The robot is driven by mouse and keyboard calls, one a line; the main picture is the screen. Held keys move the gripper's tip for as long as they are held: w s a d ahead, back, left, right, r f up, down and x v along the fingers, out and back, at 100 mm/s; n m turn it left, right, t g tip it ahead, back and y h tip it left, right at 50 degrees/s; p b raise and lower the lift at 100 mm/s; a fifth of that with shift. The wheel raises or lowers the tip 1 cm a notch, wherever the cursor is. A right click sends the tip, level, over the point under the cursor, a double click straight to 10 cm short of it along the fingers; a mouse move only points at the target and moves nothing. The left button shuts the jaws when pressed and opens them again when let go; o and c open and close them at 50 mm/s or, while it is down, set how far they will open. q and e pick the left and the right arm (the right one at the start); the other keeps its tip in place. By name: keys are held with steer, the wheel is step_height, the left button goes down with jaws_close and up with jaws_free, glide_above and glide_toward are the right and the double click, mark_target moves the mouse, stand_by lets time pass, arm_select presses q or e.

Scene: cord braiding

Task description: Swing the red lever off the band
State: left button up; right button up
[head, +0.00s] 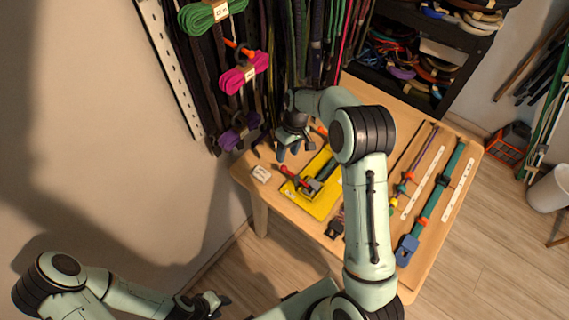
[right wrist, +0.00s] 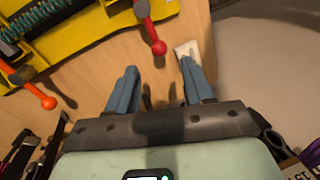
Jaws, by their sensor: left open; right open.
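The yellow board (head: 319,207) lies on the table with a dark band (head: 327,168) along it; the right wrist view shows the band as a teal, coiled-looking strip (right wrist: 42,14). The red lever (head: 290,175) is at the board's near-left end, and its red-knobbed handle (right wrist: 156,42) sticks out past the board edge in the right wrist view. An orange lever (right wrist: 40,95) is at the other end. My right gripper (head: 294,152) is open and empty beside the board, with the red knob just ahead of its fingers (right wrist: 158,70). My left gripper (head: 216,302) is open, low and away from the table.
A small white block (head: 261,173) sits at the table's left corner. A teal strap with a blue buckle (head: 407,248) and pale rulers lie on the right. Hanks of cord (head: 244,72) hang on the wall behind my right gripper. My right arm covers the table's middle.

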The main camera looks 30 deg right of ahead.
mark_target(284, 166)
steer(key=f, duration=0.4)
steer(key=a+f, duration=0.1)
steer(key=f, duration=0.2)
steer(key=shift+a, duration=0.1)
steer(key=shift+r, duration=0.1)
jaws_close()
